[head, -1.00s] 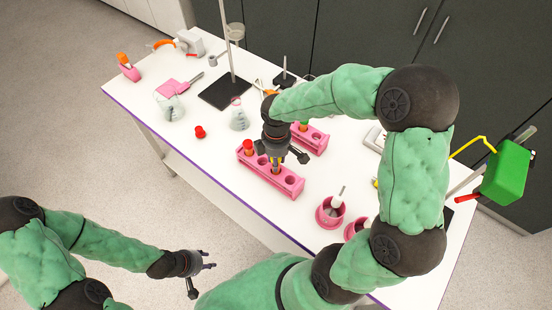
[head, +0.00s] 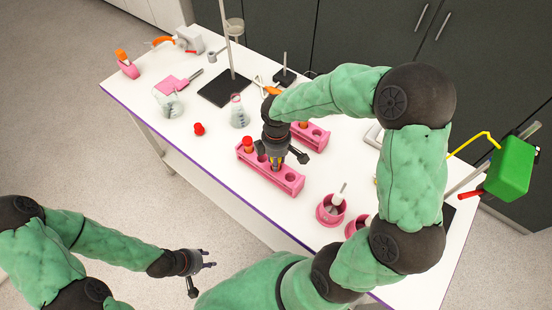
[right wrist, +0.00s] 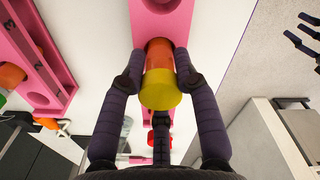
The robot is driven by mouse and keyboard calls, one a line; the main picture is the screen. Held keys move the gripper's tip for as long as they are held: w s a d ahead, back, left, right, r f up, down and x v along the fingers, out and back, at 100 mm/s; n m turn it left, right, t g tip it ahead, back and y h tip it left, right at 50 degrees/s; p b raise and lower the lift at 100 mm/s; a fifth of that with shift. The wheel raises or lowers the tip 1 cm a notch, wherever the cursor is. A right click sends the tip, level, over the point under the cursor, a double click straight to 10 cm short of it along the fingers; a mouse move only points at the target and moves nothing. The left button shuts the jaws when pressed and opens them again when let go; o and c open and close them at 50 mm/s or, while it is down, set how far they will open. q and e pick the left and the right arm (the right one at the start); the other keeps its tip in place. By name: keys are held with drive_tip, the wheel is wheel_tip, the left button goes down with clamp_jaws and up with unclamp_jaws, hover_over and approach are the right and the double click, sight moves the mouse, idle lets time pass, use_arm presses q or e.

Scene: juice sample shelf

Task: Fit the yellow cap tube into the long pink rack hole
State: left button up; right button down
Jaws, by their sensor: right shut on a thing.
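The long pink rack (head: 290,182) stands near the table's front edge, with a red-capped tube (head: 248,145) in its left end and an empty hole near its right end. My right gripper (head: 276,163) is over the rack's middle, pointing down. In the right wrist view its fingers (right wrist: 160,85) are shut on the tube with the yellow cap (right wrist: 160,92). The tube's orange-red body (right wrist: 158,58) runs towards the pink rack (right wrist: 163,25). Its lower end is hidden, so I cannot tell how deep it sits. My left gripper (head: 208,262) is open and empty, off the table.
A second pink rack (head: 318,139) stands just behind, holding an orange tube. Round pink holders (head: 330,212) stand to the right. Flasks (head: 238,115), a red cap-like piece (head: 199,129) and a black stand base (head: 225,88) lie left and behind. The front left of the table is clear.

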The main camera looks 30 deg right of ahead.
drive_tip(key=shift+f, duration=0.25)
drive_tip(key=c, duration=0.8)
unclamp_jaws()
drive_tip(key=shift+c, duration=0.2)
drive_tip(key=shift+r, duration=0.1)
wheel_tip(320, 180, up, 12)
drive_tip(key=shift+f, duration=0.1)
